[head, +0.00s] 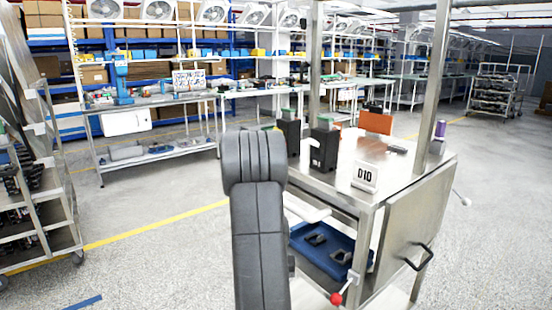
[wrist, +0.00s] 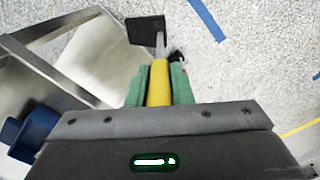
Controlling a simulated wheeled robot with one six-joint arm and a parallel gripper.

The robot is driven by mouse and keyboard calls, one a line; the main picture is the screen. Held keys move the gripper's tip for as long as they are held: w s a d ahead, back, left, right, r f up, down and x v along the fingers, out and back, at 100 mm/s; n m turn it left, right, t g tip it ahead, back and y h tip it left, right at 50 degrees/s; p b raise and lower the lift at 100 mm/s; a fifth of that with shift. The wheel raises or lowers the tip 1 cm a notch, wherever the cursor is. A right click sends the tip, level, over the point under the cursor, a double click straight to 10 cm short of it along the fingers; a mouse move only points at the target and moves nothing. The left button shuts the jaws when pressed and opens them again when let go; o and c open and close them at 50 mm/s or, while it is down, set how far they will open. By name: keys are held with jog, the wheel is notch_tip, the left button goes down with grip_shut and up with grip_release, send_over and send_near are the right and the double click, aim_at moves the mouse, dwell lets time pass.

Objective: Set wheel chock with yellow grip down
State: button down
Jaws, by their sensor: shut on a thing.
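In the wrist view my gripper (wrist: 160,88) has its two green fingers closed on the yellow grip (wrist: 158,75) of the wheel chock. A pale grey shaft runs from the grip to the chock's black block (wrist: 146,30), which shows against the speckled floor. I cannot tell from this view whether the block touches the floor or hangs above it. In the head view my own arm covers the gripper and the chock.
A steel cart (head: 405,215) stands to the right in the head view, with a blue tray (head: 325,268) on its lower shelf. Blue tape (wrist: 207,20) marks the floor. A rack (head: 45,190) is at left; open floor lies between.

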notch_tip(320, 180, up, 11)
jog(key=s+p, duration=0.1)
jog(key=p, duration=1.4)
jog(key=shift+s+f, duration=0.15)
jog(key=shift+s, duration=0.15)
